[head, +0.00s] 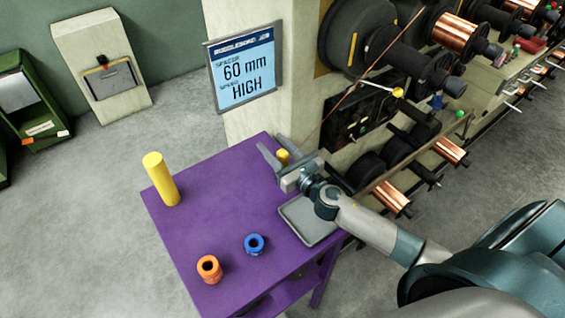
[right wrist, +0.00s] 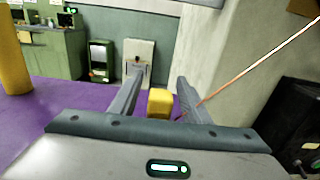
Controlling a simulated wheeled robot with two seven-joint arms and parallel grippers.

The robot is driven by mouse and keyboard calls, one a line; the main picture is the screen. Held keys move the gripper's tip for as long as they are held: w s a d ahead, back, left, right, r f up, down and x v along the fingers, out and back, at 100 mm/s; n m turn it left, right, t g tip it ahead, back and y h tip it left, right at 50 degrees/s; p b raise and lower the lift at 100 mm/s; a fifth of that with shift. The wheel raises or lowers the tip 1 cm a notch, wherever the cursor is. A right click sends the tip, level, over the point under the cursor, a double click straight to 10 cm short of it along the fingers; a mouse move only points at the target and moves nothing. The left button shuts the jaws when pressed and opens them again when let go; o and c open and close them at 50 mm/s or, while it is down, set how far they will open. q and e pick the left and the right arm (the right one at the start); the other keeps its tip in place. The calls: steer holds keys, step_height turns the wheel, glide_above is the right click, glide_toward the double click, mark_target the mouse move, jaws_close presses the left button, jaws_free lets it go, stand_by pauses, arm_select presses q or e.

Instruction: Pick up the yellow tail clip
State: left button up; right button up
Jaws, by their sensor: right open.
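The yellow tail clip (head: 283,156) is a small yellow piece near the back right edge of the purple table (head: 215,228). In the right wrist view the yellow clip (right wrist: 160,103) lies between the two fingers, nearer the right finger. My right gripper (head: 270,150) is open, with its fingers low at the table's back corner and around the clip. I cannot tell whether either finger touches it. The gripper body hides the clip's lower part in the wrist view. My left gripper is not in view.
A tall yellow cylinder (head: 161,180) stands at the table's left. An orange spacer (head: 209,268) and a blue spacer (head: 255,244) stand at the front.

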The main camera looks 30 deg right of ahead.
steer(key=shift+c, duration=0.3)
jaws_close()
steer(key=s+d+r+b, duration=0.2)
steer(key=d+r+b, duration=0.1)
steer(key=d+r, duration=0.8)
steer(key=shift+s+d, duration=0.15)
steer(key=shift+d, duration=0.15)
stand_by(0.3)
stand_by(0.5)
